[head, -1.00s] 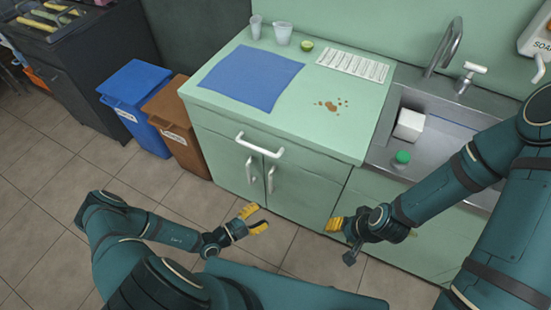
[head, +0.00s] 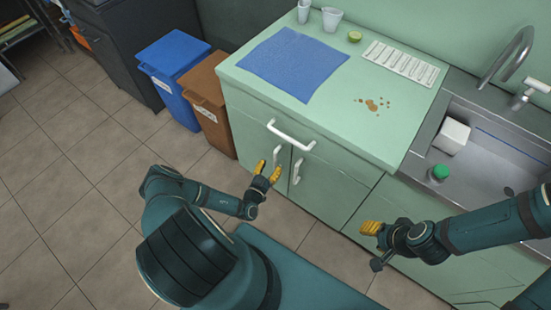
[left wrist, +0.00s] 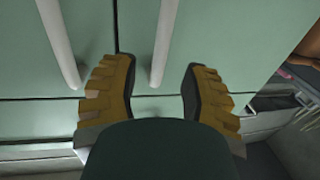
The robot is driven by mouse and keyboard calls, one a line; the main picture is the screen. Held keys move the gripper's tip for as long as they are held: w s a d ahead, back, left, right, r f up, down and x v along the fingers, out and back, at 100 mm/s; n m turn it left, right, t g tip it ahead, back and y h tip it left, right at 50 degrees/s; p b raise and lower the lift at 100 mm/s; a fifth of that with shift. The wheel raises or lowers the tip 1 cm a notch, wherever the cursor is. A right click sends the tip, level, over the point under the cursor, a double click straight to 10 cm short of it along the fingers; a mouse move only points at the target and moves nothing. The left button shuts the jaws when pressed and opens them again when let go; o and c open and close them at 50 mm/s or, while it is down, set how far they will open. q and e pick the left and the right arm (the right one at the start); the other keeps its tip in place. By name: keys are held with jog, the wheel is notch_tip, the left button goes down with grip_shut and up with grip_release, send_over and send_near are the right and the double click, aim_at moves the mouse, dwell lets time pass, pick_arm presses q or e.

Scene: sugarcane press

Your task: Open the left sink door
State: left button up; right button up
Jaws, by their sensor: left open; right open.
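The green sink cabinet has two shut doors with upright white handles. The left door (head: 246,140) has its handle (head: 278,156) beside the middle seam; the right door's handle (head: 297,171) is close by. My left gripper (head: 268,171) is open, its yellow fingers in front of the left door's handle. The left wrist view appears turned over: the left door's handle (left wrist: 166,40) lines up with the gap between the fingers of my left gripper (left wrist: 160,95), and the other handle (left wrist: 60,45) is outside it. Contact cannot be told. My right gripper (head: 371,228) is open and empty, in front of the cabinet further right.
A white drawer handle (head: 291,136) sits above the doors. The brown bin (head: 207,105) and blue bin (head: 172,75) stand left of the cabinet. The sink (head: 490,150) is at the right. The tiled floor (head: 80,180) at the left is clear.

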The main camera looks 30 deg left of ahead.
aim_at(275, 158)
pick_arm(q)
jog(key=w, duration=0.4)
jog(key=shift+w+a, duration=0.3)
jog(key=shift+w, duration=0.1)
grip_shut()
